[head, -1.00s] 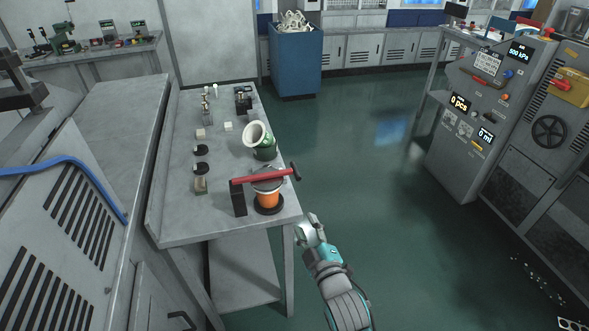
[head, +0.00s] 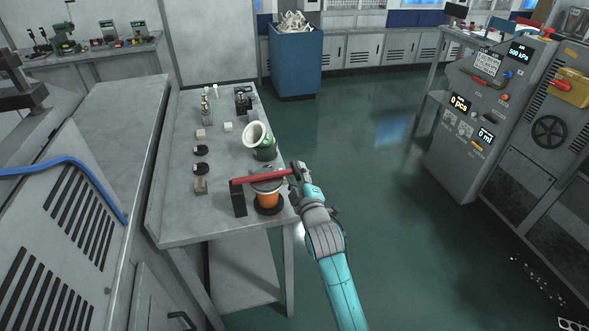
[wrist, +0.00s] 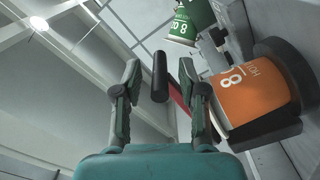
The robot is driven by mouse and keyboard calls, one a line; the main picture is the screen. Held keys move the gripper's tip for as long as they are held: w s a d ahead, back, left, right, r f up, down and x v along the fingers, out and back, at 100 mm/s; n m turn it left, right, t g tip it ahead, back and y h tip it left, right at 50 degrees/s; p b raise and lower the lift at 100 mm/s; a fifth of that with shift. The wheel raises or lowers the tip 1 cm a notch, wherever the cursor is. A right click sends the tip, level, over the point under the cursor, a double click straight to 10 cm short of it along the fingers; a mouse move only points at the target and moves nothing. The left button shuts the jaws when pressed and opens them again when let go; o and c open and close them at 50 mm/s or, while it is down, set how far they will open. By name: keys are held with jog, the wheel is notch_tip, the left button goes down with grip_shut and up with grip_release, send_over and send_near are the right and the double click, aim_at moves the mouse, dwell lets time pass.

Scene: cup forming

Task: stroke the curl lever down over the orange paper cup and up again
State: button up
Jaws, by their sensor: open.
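The curl lever (head: 262,177) is a red bar pivoting on a dark post (head: 238,198) at the bench's front end. It lies roughly level above the orange paper cup (head: 268,200), which sits upright in a dark round base. My gripper (head: 297,168) is at the lever's right end. In the wrist view my gripper (wrist: 160,80) is open, with the lever's dark handle (wrist: 160,77) between its two fingers and no clear contact. The orange cup (wrist: 250,92) shows there to the right of the fingers, marked with "8". The cup's rim is hidden under the lever's head.
A green holder with a white-rimmed cup (head: 261,142) stands just behind the lever; green cups (wrist: 190,22) show in the wrist view. Dark discs and small blocks lie along the bench (head: 185,225).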

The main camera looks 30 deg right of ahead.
jog(key=shift+x, duration=1.35)
grip_shut()
